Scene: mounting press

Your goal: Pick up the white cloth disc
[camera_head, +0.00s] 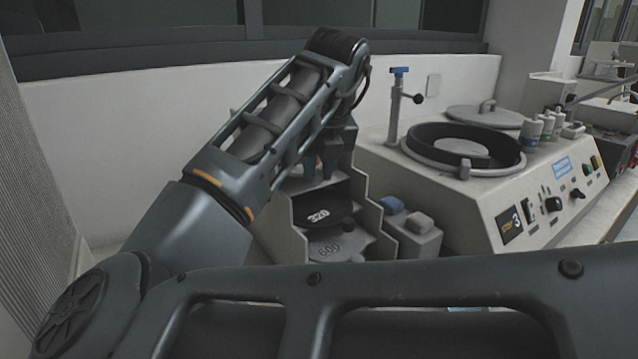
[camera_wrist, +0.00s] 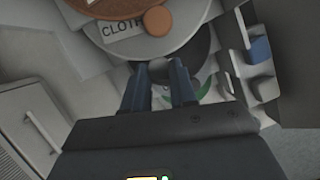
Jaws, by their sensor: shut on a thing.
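The white cloth disc (camera_wrist: 183,35) shows at the top of the wrist view, pale grey-white with a label reading "CLOTH". The exact grip spot is partly hidden by the fingers. In the head view my gripper (camera_head: 328,160) is over the stepped disc rack, largely behind my forearm, and I cannot make out the cloth disc there.
A brown disc (camera_wrist: 115,6) with a round knob (camera_wrist: 157,20) overlaps the cloth disc. The rack (camera_head: 372,215) also holds a black "320" disc (camera_head: 335,205) and a grey "600" disc (camera_head: 350,242). A polishing machine (camera_head: 470,205) stands to the right; a wall is behind.

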